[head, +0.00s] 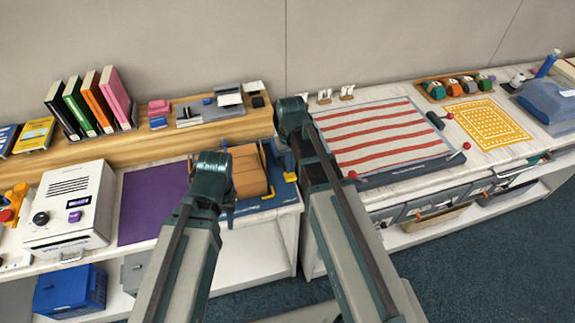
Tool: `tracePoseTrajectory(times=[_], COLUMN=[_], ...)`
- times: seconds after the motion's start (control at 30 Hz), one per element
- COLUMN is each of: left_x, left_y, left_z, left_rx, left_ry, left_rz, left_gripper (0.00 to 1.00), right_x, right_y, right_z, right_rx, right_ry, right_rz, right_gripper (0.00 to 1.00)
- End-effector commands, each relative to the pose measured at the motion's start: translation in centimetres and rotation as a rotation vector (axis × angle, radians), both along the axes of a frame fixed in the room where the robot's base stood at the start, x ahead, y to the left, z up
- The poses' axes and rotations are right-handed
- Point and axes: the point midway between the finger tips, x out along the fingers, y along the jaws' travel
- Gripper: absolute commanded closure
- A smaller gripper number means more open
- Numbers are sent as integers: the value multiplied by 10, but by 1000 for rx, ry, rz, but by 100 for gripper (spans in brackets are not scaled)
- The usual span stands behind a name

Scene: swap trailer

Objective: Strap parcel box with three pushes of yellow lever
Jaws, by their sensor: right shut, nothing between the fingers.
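The brown parcel box (247,178) sits in a blue strapping station (272,201) near the front edge of the left counter, between my two arms. My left gripper (228,203) points down at the box's left side; its fingers are mostly hidden by my own wrist. My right gripper (284,163) is shut and empty, pointing down beside the box's right side, close to the station. I cannot tell whether it touches anything. A small yellowish part (290,177) shows at the station's right side; I cannot make out whether it is the lever.
A purple mat (152,203) and a white machine (70,212) lie to the left. Books (92,103) stand on the wooden shelf behind. A red-striped board (383,138) lies on the right counter. A gap separates the counters.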

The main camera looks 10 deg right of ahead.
Motion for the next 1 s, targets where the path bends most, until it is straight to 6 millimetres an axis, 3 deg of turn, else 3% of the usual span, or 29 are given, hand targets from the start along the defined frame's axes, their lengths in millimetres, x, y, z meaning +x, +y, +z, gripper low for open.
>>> tracePoseTrajectory(times=[0.5, 1.0], left_x=[0, 0], left_y=[0, 0], left_z=[36, 36], left_rx=[0, 0], left_ry=[0, 0], left_rz=[-1, -1], left_gripper=[63, 63], right_x=[0, 0], right_y=[0, 0], right_z=[36, 36], right_rx=[0, 0], right_ry=[0, 0], right_rz=[0, 0], right_gripper=[100, 100])
